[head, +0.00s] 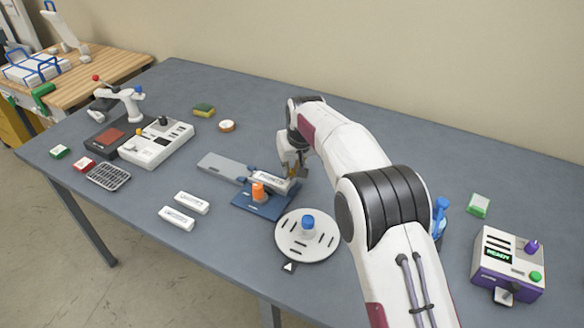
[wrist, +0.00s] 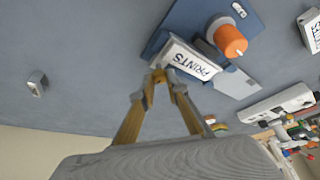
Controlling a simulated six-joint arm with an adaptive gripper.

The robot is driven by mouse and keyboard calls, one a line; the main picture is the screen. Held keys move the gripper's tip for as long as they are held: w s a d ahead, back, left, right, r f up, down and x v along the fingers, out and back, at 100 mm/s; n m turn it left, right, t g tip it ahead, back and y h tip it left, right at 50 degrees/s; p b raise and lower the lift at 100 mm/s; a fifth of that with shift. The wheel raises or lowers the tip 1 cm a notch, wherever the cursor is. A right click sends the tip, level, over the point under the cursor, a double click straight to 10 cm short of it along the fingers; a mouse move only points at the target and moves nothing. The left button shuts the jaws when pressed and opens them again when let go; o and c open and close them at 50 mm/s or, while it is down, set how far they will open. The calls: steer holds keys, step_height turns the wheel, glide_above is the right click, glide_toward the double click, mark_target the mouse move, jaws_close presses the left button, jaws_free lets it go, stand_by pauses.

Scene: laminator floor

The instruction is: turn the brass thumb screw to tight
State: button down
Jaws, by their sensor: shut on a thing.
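My gripper (head: 293,170) reaches down at the far right end of a white block (head: 269,181) on a blue base (head: 268,207). In the wrist view the white block (wrist: 191,58) is lettered PRINTS, and my gripper (wrist: 160,76) has its fingertips drawn together at the block's edge. A small brass-coloured bit, which I take for the thumb screw (wrist: 158,75), shows between the tips. It is mostly hidden by the fingers, so its turn position cannot be read. An orange knob (head: 258,192) stands on the base beside the block; it also shows in the wrist view (wrist: 231,41).
A grey plate (head: 222,166) adjoins the blue base. A round slotted plate with a blue knob (head: 308,223) stands close in front. Two white labelled blocks (head: 184,209) lie left. A purple-and-white READY box (head: 507,263) stands right. The table behind my gripper is clear.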

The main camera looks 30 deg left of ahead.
steer(key=shift+m, duration=0.3)
steer(key=shift+s+a+m+t+h, duration=0.1)
steer(key=shift+m+t+h, duration=0.2)
steer(key=shift+m, duration=0.55)
steer(key=shift+a+m+t+h, duration=0.1)
steer(key=shift+m+h, duration=0.3)
steer(key=shift+m, duration=1.15)
steer(key=shift+s+f+m+h, duration=0.1)
steer(key=shift+m+h, duration=0.2)
steer(key=c, duration=2)
jaws_free()
steer(key=shift+o, duration=0.2)
steer(key=shift+r, duration=0.25)
